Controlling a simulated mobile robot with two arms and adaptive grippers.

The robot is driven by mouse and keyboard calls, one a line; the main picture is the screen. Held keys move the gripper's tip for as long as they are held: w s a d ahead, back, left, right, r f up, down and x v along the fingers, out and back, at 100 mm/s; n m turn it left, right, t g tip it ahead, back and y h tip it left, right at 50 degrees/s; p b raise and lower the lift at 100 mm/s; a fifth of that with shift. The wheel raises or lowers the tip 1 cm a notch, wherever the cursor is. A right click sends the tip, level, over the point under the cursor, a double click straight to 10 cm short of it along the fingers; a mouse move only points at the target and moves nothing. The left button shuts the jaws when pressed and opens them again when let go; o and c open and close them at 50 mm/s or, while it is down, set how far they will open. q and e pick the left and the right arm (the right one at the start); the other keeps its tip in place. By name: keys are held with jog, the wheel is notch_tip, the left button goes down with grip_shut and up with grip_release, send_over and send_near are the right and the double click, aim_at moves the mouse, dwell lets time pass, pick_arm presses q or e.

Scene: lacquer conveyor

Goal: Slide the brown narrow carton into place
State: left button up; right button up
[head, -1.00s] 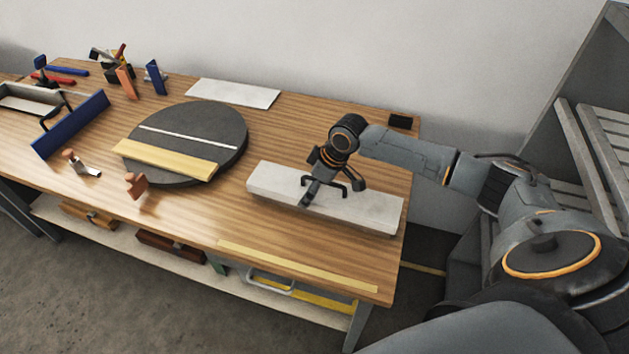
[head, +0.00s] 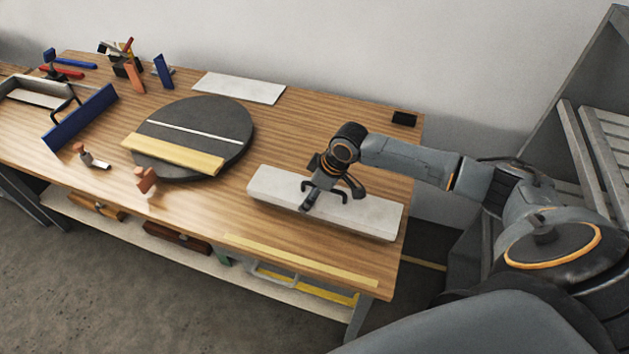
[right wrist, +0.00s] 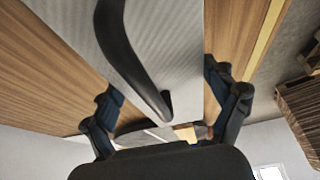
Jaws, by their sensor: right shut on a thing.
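No carton can be made out for certain. Two narrow brown boxes, a left one (head: 95,207) and a right one (head: 172,238), lie on the shelf under the bench; I cannot tell whether either is the carton. My right gripper (head: 328,194) is over a long pale grey block (head: 373,217) near the bench's right end. My left gripper is not in view.
A dark round plate (head: 215,120) with a yellow strip (head: 172,155) lies left of the block. A blue tool (head: 80,118) and several small tools stand at the left. A white sheet (head: 240,87) lies behind. A thin yellow strip (head: 300,262) runs along the front edge.

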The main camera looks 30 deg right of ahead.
jog(key=shift+s+a+p, duration=1.3)
jog(key=shift+a, duration=0.2)
jog(key=shift+s+a+p, duration=1.3)
jog(key=shift+a, duration=0.15)
jog(key=shift+s+a+f+p, duration=0.1)
jog(key=shift+s+a+p, duration=0.5)
jog(key=shift+s+a, duration=0.2)
jog(key=shift+w, duration=0.1)
jog(key=o, duration=1.1)
jog(key=shift+w, duration=0.1)
jog(key=v, duration=1.2)
jog(key=shift+w, duration=0.1)
